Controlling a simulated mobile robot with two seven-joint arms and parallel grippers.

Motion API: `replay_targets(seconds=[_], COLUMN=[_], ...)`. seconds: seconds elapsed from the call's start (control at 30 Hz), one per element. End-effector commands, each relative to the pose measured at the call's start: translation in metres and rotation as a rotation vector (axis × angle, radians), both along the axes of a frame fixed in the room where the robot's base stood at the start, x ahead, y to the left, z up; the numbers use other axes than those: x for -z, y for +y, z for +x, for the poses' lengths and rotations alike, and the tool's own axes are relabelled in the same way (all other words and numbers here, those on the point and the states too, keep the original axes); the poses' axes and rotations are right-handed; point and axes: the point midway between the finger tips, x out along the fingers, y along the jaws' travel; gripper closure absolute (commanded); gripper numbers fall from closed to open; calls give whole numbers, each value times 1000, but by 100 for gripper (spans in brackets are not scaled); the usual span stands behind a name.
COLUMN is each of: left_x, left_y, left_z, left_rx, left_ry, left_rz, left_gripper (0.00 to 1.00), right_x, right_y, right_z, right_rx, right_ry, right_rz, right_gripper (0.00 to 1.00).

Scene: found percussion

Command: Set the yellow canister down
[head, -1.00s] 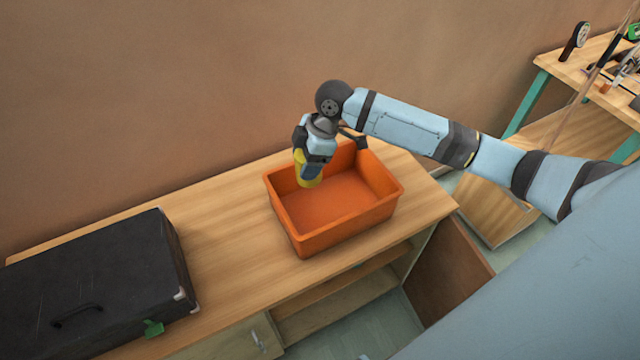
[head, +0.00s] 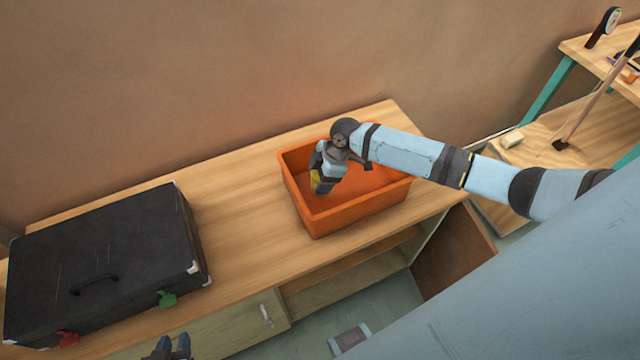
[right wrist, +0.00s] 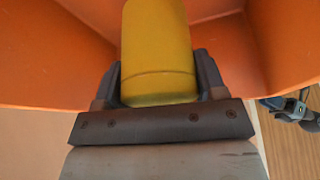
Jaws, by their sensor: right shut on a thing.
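The yellow canister (head: 315,177) is inside the orange bin (head: 347,225), near its left end. My right gripper (head: 322,187) is down inside the bin and shut on it. In the right wrist view the canister (right wrist: 157,50) sits between the two fingers (right wrist: 159,80), with orange bin walls around it. I cannot tell whether its base touches the bin floor. My left gripper (head: 171,346) shows at the bottom edge of the head view, empty, with its fingers apart.
The bin stands on a wooden cabinet top (head: 240,190). A black case (head: 105,260) with a handle lies to the left, with bare wood between. A wall (head: 200,90) rises behind. Another wooden table (head: 600,60) is at the far right.

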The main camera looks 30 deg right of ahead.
Motion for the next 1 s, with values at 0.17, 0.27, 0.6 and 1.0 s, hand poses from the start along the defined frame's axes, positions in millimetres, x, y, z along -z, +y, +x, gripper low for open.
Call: replay_targets(seconds=[0.17,0.27,0.6,1.0], left_x=[0,0,1,1], left_y=[0,0,0,0], left_z=[0,0,0,0], left_rx=[0,1,0,0], left_ry=[0,0,0,-1], left_rz=[0,-1,0,0], left_gripper=[69,69,69,69], right_x=[18,33,40,41], right_y=[1,0,0,0], right_z=[0,0,0,0], right_rx=[0,2,0,0], right_ry=[2,3,1,1], right_rz=[1,1,0,0], right_gripper=[62,62,62,10])
